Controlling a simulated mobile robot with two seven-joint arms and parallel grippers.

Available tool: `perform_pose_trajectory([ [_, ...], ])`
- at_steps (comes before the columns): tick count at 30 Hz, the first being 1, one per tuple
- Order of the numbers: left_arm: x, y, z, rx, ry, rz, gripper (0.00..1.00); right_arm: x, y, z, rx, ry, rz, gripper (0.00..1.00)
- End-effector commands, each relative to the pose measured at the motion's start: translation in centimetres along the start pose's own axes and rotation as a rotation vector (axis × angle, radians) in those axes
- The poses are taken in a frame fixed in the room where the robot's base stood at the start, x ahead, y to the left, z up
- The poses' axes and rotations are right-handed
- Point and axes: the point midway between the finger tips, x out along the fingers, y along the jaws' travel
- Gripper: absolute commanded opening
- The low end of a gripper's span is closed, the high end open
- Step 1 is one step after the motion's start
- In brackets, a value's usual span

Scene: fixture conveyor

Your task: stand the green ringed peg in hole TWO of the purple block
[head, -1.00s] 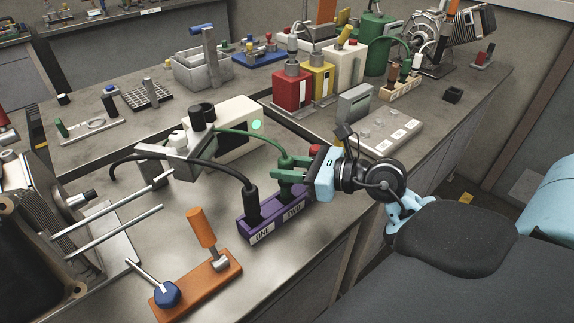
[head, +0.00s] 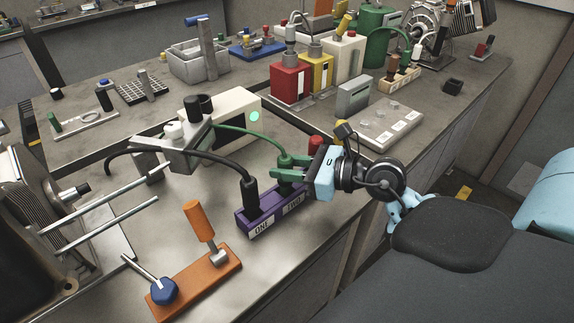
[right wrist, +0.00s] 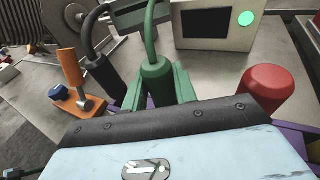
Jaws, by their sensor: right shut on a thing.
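The purple block (head: 268,218) lies on the steel bench with labels ONE and TWO on its front. A black peg with a cable (head: 251,194) stands at ONE. The green ringed peg (head: 285,161), with a green cable from its top, is upright over hole TWO; it also shows in the right wrist view (right wrist: 156,82). My right gripper (head: 288,174) is shut around it, fingers just above the block. The peg's lower part meets the block's top at TWO; its depth is hidden. My left gripper is not in view.
A red-topped cylinder (head: 316,144) stands close behind my right gripper. A cream box with a green light (head: 228,105) is behind the block. An orange base (head: 205,282) with an orange handle and a blue knob stands in front. Two steel rods (head: 110,222) reach in from the left.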

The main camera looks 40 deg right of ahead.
Motion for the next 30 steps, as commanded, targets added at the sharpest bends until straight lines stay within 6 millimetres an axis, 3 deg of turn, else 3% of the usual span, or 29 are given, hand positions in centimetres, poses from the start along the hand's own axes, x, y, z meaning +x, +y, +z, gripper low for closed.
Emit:
perform_pose_trajectory([
  [15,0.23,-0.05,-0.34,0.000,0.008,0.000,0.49,0.04,0.00,-0.21,-0.001,0.000,0.000,0.00],
  [16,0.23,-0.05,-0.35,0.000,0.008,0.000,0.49,0.04,0.00,-0.19,-0.001,0.000,0.000,0.31],
  [17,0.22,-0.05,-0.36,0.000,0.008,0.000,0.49,0.04,0.00,-0.18,-0.001,0.000,0.000,0.35],
  [30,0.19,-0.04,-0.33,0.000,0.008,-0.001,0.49,0.04,-0.01,-0.19,0.000,0.000,0.000,0.35],
])
